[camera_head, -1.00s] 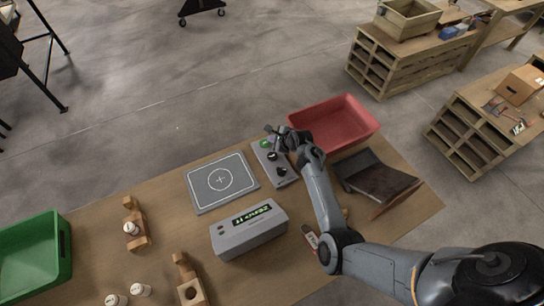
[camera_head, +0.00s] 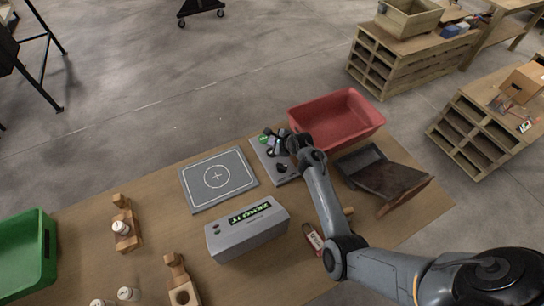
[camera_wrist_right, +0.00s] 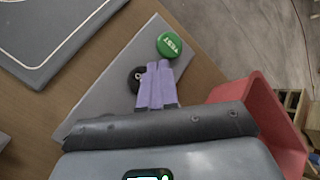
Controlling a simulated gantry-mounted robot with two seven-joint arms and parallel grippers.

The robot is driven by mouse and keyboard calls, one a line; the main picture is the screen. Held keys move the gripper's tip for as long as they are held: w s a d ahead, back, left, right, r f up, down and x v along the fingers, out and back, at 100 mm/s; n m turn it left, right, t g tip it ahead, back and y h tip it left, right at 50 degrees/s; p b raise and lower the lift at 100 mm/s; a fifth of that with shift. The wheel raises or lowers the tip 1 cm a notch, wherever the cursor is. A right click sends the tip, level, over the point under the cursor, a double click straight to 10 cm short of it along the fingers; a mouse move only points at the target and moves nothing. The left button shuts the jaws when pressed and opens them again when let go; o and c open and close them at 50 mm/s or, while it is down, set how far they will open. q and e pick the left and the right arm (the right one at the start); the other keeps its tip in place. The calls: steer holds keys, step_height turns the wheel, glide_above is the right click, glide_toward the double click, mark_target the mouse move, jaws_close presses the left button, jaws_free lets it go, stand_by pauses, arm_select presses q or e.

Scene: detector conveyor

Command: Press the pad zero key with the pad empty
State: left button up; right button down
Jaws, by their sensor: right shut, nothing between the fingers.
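The grey pad (camera_head: 200,193) with its white outline and cross lies bare on the wooden table. To its right is a grey key panel (camera_head: 284,180) with a green key (camera_head: 264,139) and black keys. In the right wrist view the green key (camera_wrist_right: 169,45) reads TEST, and a black key (camera_wrist_right: 134,77) with a pale mark is partly hidden behind the fingers. My right gripper (camera_wrist_right: 158,66) is shut and empty. Its purple fingertips are over the panel, beside the black key and below the green one; contact cannot be told. My left gripper is not in view.
A grey display box (camera_head: 248,238) with green text stands in front of the pad. A red bin (camera_head: 340,130) and a dark sloped tray (camera_head: 378,175) are to the right. Wooden holders (camera_head: 125,237), small white-topped pieces and a green bin (camera_head: 28,258) are at left.

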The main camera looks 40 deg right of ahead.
steer(key=shift+f+b, duration=0.4)
steer(key=shift+f, duration=1.15)
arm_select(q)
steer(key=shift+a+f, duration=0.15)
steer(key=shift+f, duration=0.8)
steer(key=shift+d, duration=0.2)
arm_select(e)
steer(key=shift+f, duration=0.25)
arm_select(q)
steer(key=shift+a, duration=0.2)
arm_select(e)
steer(key=shift+f, duration=0.3)
